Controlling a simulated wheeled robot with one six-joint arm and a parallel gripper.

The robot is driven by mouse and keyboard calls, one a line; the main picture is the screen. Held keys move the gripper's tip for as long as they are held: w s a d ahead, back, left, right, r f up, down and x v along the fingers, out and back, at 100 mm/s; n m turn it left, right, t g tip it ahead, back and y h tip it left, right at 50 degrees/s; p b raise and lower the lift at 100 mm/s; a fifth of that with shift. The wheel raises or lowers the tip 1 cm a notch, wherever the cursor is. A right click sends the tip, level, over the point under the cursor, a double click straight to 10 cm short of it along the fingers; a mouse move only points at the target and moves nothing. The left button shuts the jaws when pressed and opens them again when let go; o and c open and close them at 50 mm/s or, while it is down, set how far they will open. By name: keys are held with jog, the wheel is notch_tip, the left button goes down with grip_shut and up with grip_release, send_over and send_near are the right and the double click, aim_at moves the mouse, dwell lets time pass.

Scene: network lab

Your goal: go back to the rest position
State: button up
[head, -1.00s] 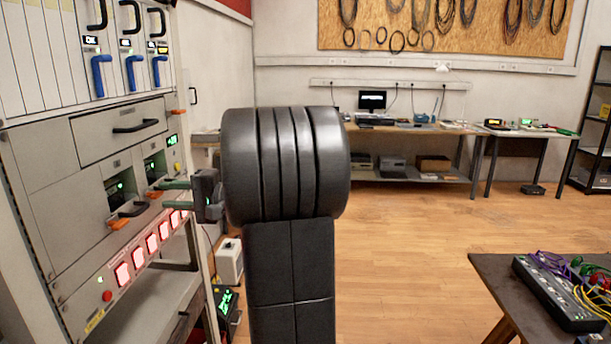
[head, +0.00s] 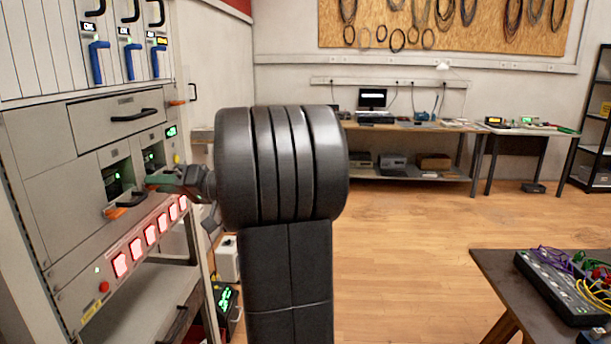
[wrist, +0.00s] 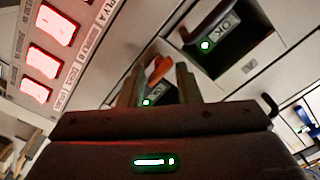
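My gripper (head: 162,181) is at the front of the grey rack on the left, near the right-hand of two open bays with green-lit modules. In the wrist view its two fingers (wrist: 158,86) stand apart, with an orange lever (wrist: 158,67) visible between them. I see no contact between fingers and lever. That lever is hidden behind my gripper in the head view. The left-hand module (head: 113,180) has its own orange lever (head: 115,212) in clear view.
A row of red-lit switches (head: 150,236) runs below the bays. A drawer (head: 118,127) and blue handles (head: 132,62) are above. A dark table (head: 500,275) with a cabled box (head: 552,288) stands at right. The wooden floor between is clear.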

jog(key=shift+s+r+n+p, duration=0.1)
jog(key=shift+n+p, duration=1.05)
jog(key=shift+n, duration=1)
jog(key=shift+r+n+p, duration=0.1)
jog(key=shift+n+p, duration=1)
jog(key=shift+n, duration=1.05)
jog(key=shift+f, duration=0.2)
